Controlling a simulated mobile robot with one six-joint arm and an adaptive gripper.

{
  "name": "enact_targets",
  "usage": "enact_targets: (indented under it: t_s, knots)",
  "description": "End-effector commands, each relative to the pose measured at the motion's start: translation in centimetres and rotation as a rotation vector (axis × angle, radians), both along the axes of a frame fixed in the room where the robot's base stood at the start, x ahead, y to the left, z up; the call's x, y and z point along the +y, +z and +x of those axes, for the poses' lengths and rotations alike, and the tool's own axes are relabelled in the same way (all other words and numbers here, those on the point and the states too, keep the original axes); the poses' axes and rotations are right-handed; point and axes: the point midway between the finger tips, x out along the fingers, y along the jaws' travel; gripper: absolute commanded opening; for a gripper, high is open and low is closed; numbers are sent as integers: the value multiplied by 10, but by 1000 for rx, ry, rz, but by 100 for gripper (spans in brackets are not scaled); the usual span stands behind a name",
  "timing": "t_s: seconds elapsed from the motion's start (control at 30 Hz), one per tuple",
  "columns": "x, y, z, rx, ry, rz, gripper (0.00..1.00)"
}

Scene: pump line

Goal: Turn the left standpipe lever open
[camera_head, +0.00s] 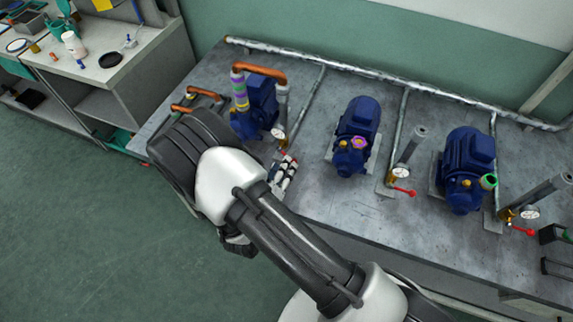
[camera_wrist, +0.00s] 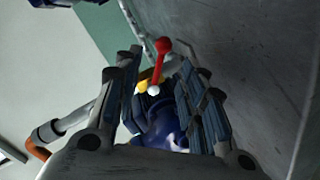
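The red lever (camera_wrist: 162,46) shows in the wrist view, with a round red end and a yellow valve body (camera_wrist: 143,85) beside it. It appears between or just beyond the fingertips of my gripper (camera_wrist: 160,68), which is open; I cannot tell whether a finger touches it. In the head view my gripper (camera_head: 287,168) is low over the bench at the left standpipe (camera_head: 281,100), just below its gauge (camera_head: 278,132). Red shows at the fingertips there, but the fingers mostly hide the lever.
The left blue pump (camera_head: 258,105), with an orange pipe (camera_head: 262,70), stands close behind my gripper. The middle pump (camera_head: 358,128) and right pump (camera_head: 467,165) stand to the right. Another red lever (camera_head: 404,191) is beside the middle pump. Bare bench (camera_head: 330,205) lies right of my gripper.

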Motion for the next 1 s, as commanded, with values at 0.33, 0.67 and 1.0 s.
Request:
enact_targets:
  t_s: [0.33, 0.67, 1.0]
  knots:
    - [-11, -9, 32, 0, 0, -1, 38]
    - [-11, -8, 33, 0, 2, -1, 34]
    - [-12, -9, 33, 0, 2, -1, 11]
